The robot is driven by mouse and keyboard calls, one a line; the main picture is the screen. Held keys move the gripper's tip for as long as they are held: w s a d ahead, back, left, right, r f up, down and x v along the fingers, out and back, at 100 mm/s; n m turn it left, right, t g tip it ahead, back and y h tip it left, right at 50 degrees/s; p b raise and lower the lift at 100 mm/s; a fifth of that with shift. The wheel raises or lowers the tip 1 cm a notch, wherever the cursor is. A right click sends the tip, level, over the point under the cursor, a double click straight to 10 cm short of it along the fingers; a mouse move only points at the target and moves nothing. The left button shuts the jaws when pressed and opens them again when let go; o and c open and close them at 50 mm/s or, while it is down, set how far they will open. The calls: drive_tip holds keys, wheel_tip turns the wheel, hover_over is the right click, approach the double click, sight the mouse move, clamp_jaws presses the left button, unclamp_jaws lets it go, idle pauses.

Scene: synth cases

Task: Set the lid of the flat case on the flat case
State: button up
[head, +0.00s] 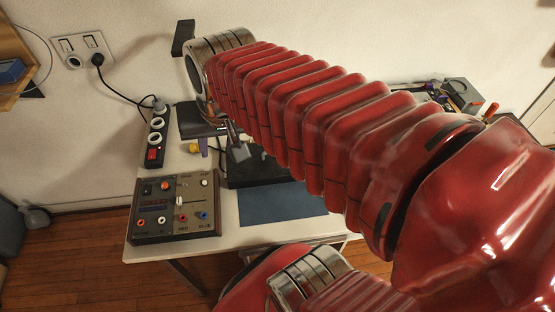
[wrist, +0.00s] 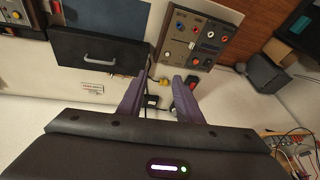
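A flat dark case-like box (wrist: 95,50) with a metal handle on its near face lies at the left in the wrist view. In the head view a dark body (head: 250,174) shows on the table behind a blue mat (head: 280,204), partly hidden by my arm. I cannot tell the lid and the flat case apart. My gripper (wrist: 160,97) has its two purple-grey fingers spread, with no held thing visible between them.
A control box (head: 176,208) with knobs and sockets stands at the table's front left. Behind it are a power strip (head: 157,136) with plugs and a small yellow thing (head: 193,148). A wall socket (head: 83,50) and shelf (head: 12,62) are at left. Tools (head: 462,96) lie far right.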

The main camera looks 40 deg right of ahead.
drive_tip(key=w+d+f+m+g, duration=0.1)
drive_tip(key=d+f+m, duration=0.2)
drive_tip(key=d+m, duration=0.3)
drive_tip(key=w+d+f+m+g+y, duration=0.1)
drive_tip(key=w+d+f+m, duration=0.1)
drive_tip(key=d+f+m, duration=0.2)
drive_tip(key=w+d+f+m+g, duration=0.1)
drive_tip(key=w+d+f+m, duration=0.1)
drive_tip(key=d+m, duration=0.7)
drive_tip(key=d+f, duration=0.1)
drive_tip(key=d, duration=0.4)
drive_tip(key=shift+w+d+f+g+y, duration=0.2)
drive_tip(key=shift+w+f+g+y, duration=0.1)
drive_tip(key=shift+f, duration=0.1)
drive_tip(key=shift+w+a+f, duration=0.1)
drive_tip(key=shift+a+f, duration=0.05)
drive_tip(key=shift+f, duration=1.25)
drive_tip(key=shift+w+a+f, duration=0.1)
drive_tip(key=shift+a+f, duration=0.1)
drive_tip(key=shift+f, duration=1.25)
drive_tip(key=shift+w+a+f, duration=0.1)
drive_tip(key=shift+a+f, duration=0.05)
drive_tip(key=shift+f, duration=1.25)
drive_tip(key=shift+w+a+f, duration=0.1)
drive_tip(key=shift+f, duration=1.2)
drive_tip(key=shift+w+a+f, duration=0.1)
drive_tip(key=shift+f, duration=1.2)
drive_tip(key=shift+f, duration=0.25)
